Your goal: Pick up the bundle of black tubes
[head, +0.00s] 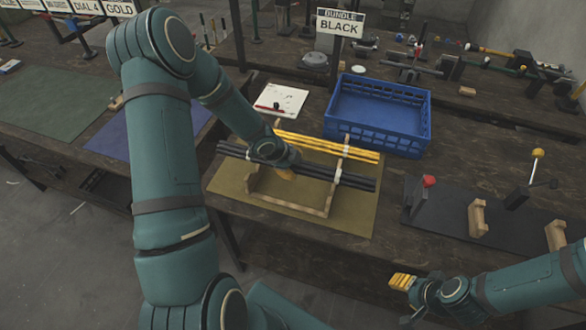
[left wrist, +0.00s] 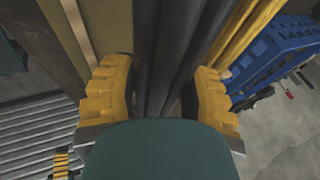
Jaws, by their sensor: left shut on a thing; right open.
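The bundle of black tubes (head: 318,172) lies across a wooden rack (head: 290,207) on an olive mat, with white ties around it. My left gripper (head: 285,170) is at the tubes, left of their middle, partly hidden by its own arm. In the left wrist view my left gripper (left wrist: 160,92) has its yellow fingers on both sides of the black tubes (left wrist: 170,40), shut on them. A bundle of yellow tubes (head: 355,152) lies behind on the same rack. My right gripper (head: 402,283) is open and empty in front of the table's edge, at lower right.
A blue crate (head: 378,138) stands behind the rack. A sign reading "BUNDLE BLACK" (head: 340,22) stands behind the crate. A dark press base with a red knob (head: 429,181) and wooden supports is at right. A white sheet with a red pen (head: 281,99) lies behind left.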

